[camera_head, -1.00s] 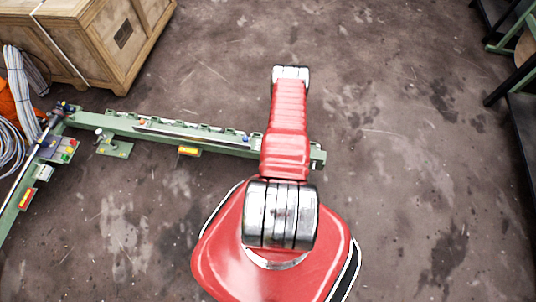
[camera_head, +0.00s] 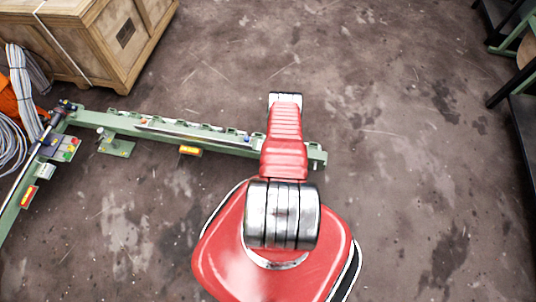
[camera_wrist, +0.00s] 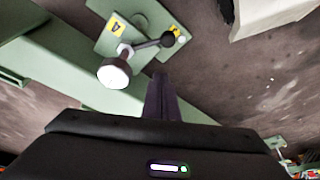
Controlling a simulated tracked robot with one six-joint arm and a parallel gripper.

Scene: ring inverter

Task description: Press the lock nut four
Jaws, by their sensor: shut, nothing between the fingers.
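In the wrist view a round, pale metal knob (camera_wrist: 114,72) stands on a green plate (camera_wrist: 140,14). A short dark arm with a black ball (camera_wrist: 167,39) reaches right from it. A yellow label (camera_wrist: 117,27) with a dark mark, hard to read, is on the plate. I cannot tell for sure whether this knob is lock nut four. My gripper (camera_wrist: 159,80) is shut and empty, its dark fingertips to the right of the knob and seemingly apart from it. In the head view my gripper is hidden by my red arm.
In the head view a long green rail (camera_head: 210,137) runs across the floor, with a small green stand (camera_head: 116,147) beside it. A wooden crate (camera_head: 100,40) and grey cables (camera_head: 12,140) are at the left. A dark bench (camera_head: 522,130) is at the right edge. The floor between is clear.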

